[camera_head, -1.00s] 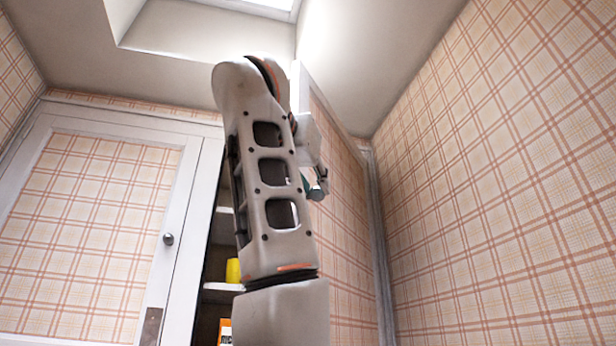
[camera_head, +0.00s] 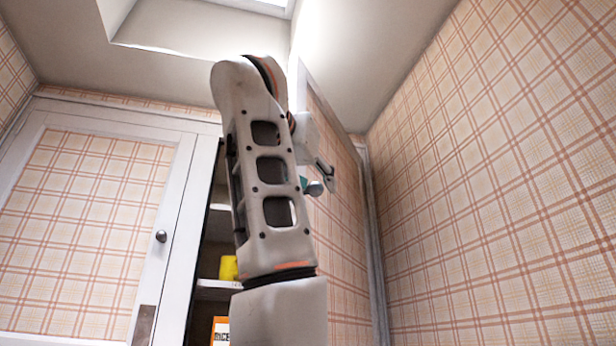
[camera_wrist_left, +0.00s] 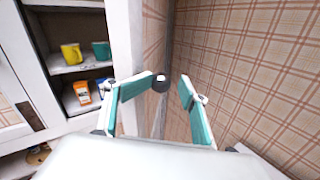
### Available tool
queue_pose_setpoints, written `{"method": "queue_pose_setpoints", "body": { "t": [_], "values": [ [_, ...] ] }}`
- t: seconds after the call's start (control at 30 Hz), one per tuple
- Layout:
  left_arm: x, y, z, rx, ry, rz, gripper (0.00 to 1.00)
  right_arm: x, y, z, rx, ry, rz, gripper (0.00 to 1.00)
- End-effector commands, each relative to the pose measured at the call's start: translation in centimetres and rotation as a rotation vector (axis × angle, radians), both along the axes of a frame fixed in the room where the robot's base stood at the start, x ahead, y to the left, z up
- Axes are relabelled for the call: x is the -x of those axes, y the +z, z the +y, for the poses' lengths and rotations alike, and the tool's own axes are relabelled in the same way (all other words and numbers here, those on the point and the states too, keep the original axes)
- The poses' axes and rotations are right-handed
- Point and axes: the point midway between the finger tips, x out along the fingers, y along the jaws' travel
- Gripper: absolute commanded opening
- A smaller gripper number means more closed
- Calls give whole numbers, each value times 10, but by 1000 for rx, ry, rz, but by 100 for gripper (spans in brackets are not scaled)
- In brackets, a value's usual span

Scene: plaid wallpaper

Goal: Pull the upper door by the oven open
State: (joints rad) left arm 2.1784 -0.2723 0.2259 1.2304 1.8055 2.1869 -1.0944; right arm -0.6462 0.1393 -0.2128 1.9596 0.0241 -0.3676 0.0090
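The upper door (camera_head: 340,215) has a plaid panel and a pale frame. It stands swung out from the cupboard, which is open to its left. Its round knob (camera_head: 315,188) also shows in the wrist view (camera_wrist_left: 160,83). My left gripper (camera_head: 319,178) is in front of the door at the knob. Its teal-sided fingers are spread apart in the wrist view (camera_wrist_left: 169,88), with the knob between the tips, closer to the left one. I cannot tell whether that finger touches it. My left forearm hides part of the door and the opening. My right gripper is out of view.
A closed plaid door (camera_head: 85,225) with a knob is on the left. Cupboard shelves hold a yellow cup (camera_wrist_left: 71,53), a teal cup (camera_wrist_left: 101,50) and an orange box (camera_wrist_left: 82,92). A plaid wall (camera_head: 490,190) stands close on the right.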

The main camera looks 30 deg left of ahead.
Motion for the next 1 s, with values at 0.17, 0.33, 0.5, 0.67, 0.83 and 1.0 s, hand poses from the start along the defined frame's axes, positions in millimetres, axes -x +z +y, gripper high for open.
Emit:
{"method": "queue_pose_setpoints", "body": {
  "t": [0.17,0.33,0.5,0.67,0.83,1.0],
  "values": [
    [-6,-6,-1,6,-5,15,40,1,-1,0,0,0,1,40],
    [-5,-6,-1,6,-5,13,40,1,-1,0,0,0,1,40],
    [-4,-4,-1,6,-3,11,40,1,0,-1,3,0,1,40],
    [-3,7,0,3,-1,9,40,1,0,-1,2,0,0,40],
    [-1,28,0,2,-1,8,40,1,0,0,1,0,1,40],
    [0,47,0,2,-2,7,40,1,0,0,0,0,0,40]
  ]
}}
